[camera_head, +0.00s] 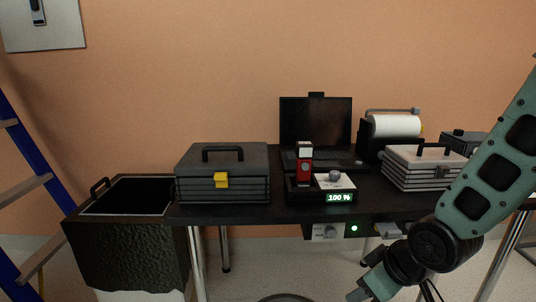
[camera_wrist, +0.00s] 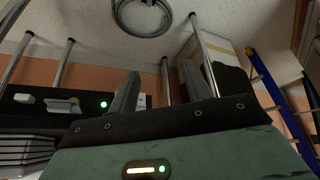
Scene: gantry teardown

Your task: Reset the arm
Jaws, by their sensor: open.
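My green and black arm (camera_head: 487,165) comes in from the right edge of the head view and bends down in front of the table. My gripper (camera_head: 360,294) is low at the bottom edge of that view, in front of and below the tabletop, and partly cut off. In the wrist view my gripper (camera_wrist: 168,84) shows two dark fingers spread apart with nothing between them. It is open and empty.
The black table (camera_head: 250,213) holds a grey toolbox (camera_head: 222,160), a laptop (camera_head: 316,120), a red device (camera_head: 304,170) on a base reading 100 %, a paper roll (camera_head: 396,126) and a light case (camera_head: 425,168). A dark bin (camera_head: 127,245) and blue ladder (camera_head: 22,160) stand left. A coiled cable (camera_wrist: 142,32) lies on the floor.

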